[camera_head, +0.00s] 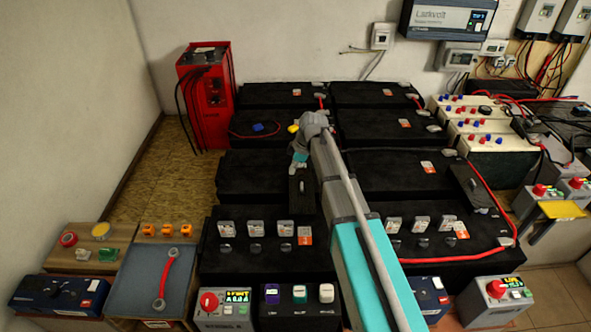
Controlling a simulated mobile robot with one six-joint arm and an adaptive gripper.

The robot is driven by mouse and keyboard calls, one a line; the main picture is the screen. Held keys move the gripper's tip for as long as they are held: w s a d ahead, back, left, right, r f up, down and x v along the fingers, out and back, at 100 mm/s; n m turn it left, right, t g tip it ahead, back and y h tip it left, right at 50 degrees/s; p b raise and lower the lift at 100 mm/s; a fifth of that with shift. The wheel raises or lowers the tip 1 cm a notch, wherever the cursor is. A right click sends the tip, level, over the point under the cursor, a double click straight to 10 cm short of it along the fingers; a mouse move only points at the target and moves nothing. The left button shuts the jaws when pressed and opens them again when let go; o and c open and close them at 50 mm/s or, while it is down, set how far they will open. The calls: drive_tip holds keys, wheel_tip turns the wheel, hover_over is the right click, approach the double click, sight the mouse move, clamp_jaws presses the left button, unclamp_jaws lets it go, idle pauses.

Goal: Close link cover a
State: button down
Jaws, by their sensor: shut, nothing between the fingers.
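My arm reaches from the lower right up over the black battery blocks. Small pale covers (256,228) stand in a row on the front left battery block (260,250). A similar row (421,223) stands on the front right block. I cannot read any letters, so I cannot tell which is link cover a or whether it is open. A dark tilted plate (474,184) is at the right block's edge. My gripper appears apart from the covers.
A red charger (206,98) stands at the back left. Cream boxes with red and blue terminals (476,122) are at the right. A red cable (483,184) curves over the right blocks. Control boxes (225,303) line the front. The wood floor (165,185) at left is clear.

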sight(295, 189)
drive_tip(key=shift+b+x, duration=3.5)
drive_tip(key=shift+x, duration=0.5)
drive_tip(key=shift+d+r, duration=0.15)
drive_tip(key=shift+d, duration=1.9)
